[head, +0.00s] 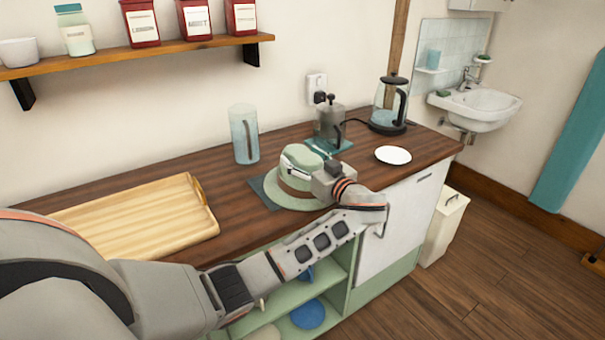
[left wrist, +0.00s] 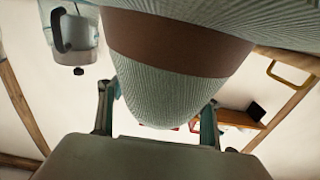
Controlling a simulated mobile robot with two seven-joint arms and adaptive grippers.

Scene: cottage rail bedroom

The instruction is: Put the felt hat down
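The felt hat (head: 287,193) is pale green with a brown band. It is crown-up at the counter's front, over a dark flat mat (head: 261,187). I cannot tell whether the brim touches the mat or hovers just above it. My left gripper (head: 316,172) reaches the crown from the right. In the left wrist view, its two fingers (left wrist: 157,115) flank the hat's ribbed crown (left wrist: 160,95) closely and seem closed on it. The hat hides much of the mat. My right gripper is not in view.
A shelf (head: 130,57) with jars hangs above. Open shelves lie below the counter.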

